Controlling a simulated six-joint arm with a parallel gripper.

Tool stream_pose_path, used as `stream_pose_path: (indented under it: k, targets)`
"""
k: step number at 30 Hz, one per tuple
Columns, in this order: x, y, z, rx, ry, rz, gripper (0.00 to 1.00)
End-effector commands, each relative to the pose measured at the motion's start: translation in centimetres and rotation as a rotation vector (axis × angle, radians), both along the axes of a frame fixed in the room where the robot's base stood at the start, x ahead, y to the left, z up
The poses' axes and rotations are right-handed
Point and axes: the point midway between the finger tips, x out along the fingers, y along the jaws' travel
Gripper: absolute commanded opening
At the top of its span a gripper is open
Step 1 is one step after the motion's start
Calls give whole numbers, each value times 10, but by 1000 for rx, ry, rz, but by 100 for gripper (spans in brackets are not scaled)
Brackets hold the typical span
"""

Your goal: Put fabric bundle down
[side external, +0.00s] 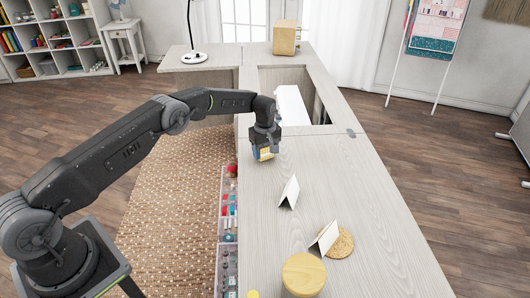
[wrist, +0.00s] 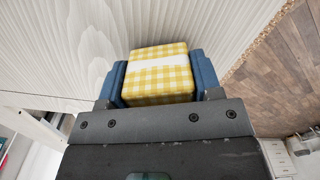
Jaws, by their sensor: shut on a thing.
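The fabric bundle (wrist: 160,80) is a yellow and white checked block with a white band across it. My gripper (wrist: 162,82) is shut on it, with a blue finger on each side. In the side view my gripper (side external: 263,154) points down at the left edge of the pale wood cabinet top (side external: 330,180). Only a small yellow patch of the bundle (side external: 265,154) shows there between the fingers. I cannot tell whether the bundle touches the top.
Two white folded cards (side external: 289,191) stand on the top. A cork disc (side external: 341,244) and a round wooden lid (side external: 304,274) lie near the front. An open well (side external: 310,100) holds a white machine. Drawers with sewing supplies (side external: 229,210) are on the left side.

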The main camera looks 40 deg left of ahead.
Motion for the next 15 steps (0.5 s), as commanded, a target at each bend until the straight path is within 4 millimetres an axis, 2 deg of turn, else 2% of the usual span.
stream_pose_path:
  k: [2, 13, 14, 15]
  targets:
    - [0, 0, -8, 1, -1, 0, 37]
    - [0, 0, -12, 1, -1, 0, 37]
    - [0, 0, -12, 0, -2, 0, 61]
    - [0, 0, -11, 0, -2, 0, 64]
